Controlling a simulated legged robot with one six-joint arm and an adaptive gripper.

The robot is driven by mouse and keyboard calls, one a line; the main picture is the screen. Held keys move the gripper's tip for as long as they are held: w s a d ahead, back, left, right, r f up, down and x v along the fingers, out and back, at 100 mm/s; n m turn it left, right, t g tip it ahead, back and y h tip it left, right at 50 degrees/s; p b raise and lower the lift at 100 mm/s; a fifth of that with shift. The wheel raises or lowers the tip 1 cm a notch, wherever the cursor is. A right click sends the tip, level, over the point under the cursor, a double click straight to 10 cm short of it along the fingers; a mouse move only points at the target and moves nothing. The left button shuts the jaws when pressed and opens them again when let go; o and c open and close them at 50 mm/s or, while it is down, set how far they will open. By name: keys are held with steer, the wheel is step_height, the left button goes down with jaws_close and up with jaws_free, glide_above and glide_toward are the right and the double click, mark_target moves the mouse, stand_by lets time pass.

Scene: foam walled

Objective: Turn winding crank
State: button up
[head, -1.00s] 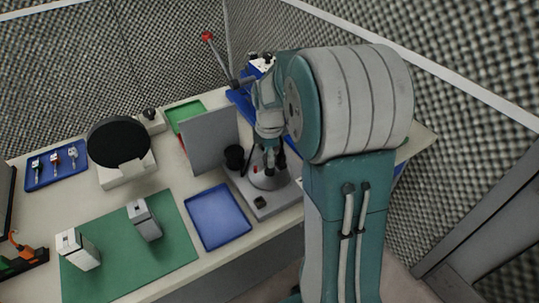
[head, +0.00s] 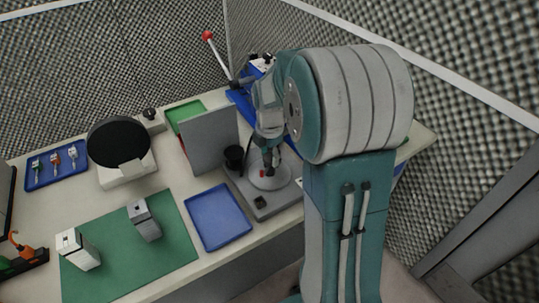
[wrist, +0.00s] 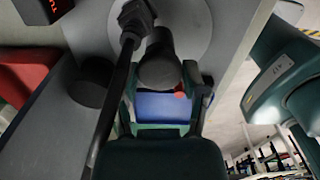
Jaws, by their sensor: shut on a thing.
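The winder is a grey base plate (head: 262,208) with a round pale disc (head: 282,181) on it, at the right of the bench in the head view. The disc also fills the top of the wrist view (wrist: 192,22). A dark crank knob (wrist: 158,68) stands over the disc, between my fingers. My gripper (head: 269,170) reaches down over the disc and is shut on the knob. Its fingers show either side of the knob in the wrist view (wrist: 160,82). My arm hides part of the winder in the head view.
A black cylinder (head: 234,158) and an upright grey panel (head: 208,143) stand close left of the disc. A blue tray (head: 217,217) lies in front. A lever with a red knob (head: 208,36) rises behind. A red-lit display (wrist: 50,8) is at the wrist view's top left.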

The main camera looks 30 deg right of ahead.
mark_target(268, 157)
steer(key=shift+w+n, duration=0.15)
steer(key=shift+n, duration=2.45)
steer(key=shift+n, duration=0.7)
steer(key=o, duration=1.1)
steer(key=shift+o, duration=0.2)
step_height(268, 157, up, 12)
steer(key=shift+a, duration=0.15)
